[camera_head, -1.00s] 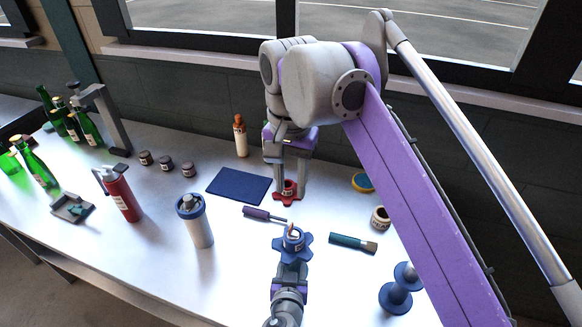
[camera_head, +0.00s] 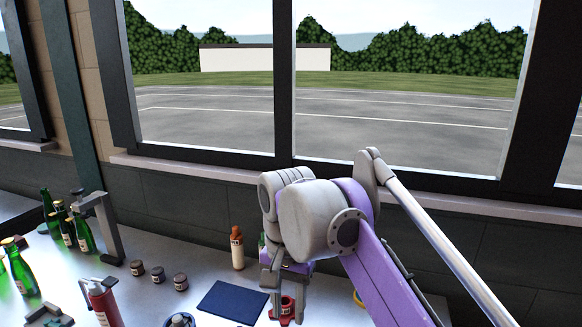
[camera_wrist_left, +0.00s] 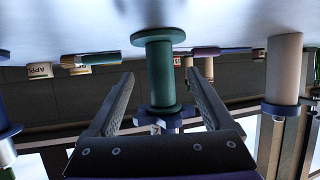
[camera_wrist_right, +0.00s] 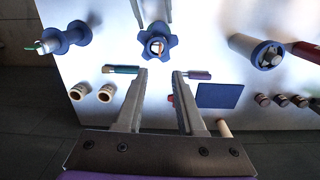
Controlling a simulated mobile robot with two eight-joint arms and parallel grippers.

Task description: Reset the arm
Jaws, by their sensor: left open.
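My right gripper (camera_head: 283,292) hangs over the table in the head view, above a small red-based item (camera_head: 287,309). In the right wrist view its two fingers (camera_wrist_right: 158,82) are parted, with nothing held; a bit of red (camera_wrist_right: 170,99) shows beside the right finger. A blue star-shaped fixture (camera_wrist_right: 157,45) lies beyond the fingertips. My left gripper (camera_wrist_left: 158,95) is open in the left wrist view, which appears upside down. A green column with flanges (camera_wrist_left: 160,72) shows in the gap between its fingers; I cannot tell how near. The left gripper is out of the head view.
A dark blue mat (camera_head: 232,301), an orange-capped bottle (camera_head: 237,249), small jars (camera_head: 158,274), a red extinguisher-like bottle (camera_head: 103,305) and green bottles (camera_head: 84,236) stand on the table. A grey upright stand (camera_head: 106,230) is at the left. Windows line the wall behind.

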